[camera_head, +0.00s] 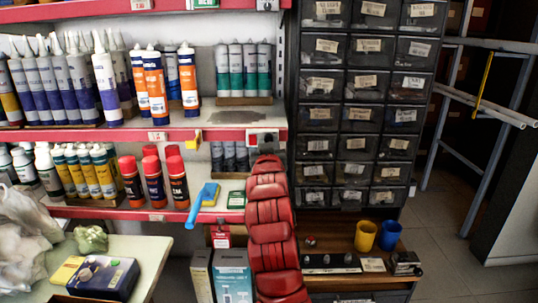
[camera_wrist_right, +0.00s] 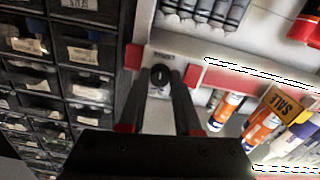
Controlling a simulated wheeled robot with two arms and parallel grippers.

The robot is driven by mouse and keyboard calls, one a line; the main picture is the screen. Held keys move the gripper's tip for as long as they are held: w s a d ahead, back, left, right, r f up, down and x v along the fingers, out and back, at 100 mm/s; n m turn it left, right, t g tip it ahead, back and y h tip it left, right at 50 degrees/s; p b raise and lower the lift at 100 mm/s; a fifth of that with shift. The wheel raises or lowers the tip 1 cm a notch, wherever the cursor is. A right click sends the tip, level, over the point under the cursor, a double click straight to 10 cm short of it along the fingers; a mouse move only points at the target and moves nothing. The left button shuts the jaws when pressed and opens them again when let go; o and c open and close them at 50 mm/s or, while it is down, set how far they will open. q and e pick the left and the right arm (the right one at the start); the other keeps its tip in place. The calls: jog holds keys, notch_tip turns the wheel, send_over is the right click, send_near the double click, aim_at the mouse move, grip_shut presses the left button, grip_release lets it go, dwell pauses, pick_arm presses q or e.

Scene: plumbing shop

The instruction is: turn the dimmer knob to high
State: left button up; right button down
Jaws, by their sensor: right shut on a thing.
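The dimmer is a small pale plate (camera_head: 253,140) on the red shelf edge at the upper middle of the head view. In the right wrist view its round black knob (camera_wrist_right: 160,74) has a light pointer mark and sits on the grey plate (camera_wrist_right: 152,55). My red right arm rises from below in the head view, with its gripper (camera_head: 264,143) at the dimmer and largely hiding the knob. In the wrist view the dark fingers of my right gripper (camera_wrist_right: 161,82) are on both sides of the knob, shut on it. My left gripper is not in view.
Shelves with tubes and spray cans (camera_head: 154,180) stand left of my arm. A blue-handled tool (camera_head: 203,201) lies on the lower shelf. Drawer cabinets (camera_head: 360,110) stand close on the right. A yellow cup (camera_head: 365,236) and a blue cup (camera_head: 390,236) stand on the wooden bench below.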

jog(key=shift+f+m+b, duration=0.2)
jog(key=shift+m+b, duration=0.35)
jog(key=shift+m, duration=0.25)
jog(key=c, duration=0.9)
grip_release()
jog(key=shift+r, duration=0.1)
jog(key=s, duration=1.7)
jog(key=shift+s, duration=0.2)
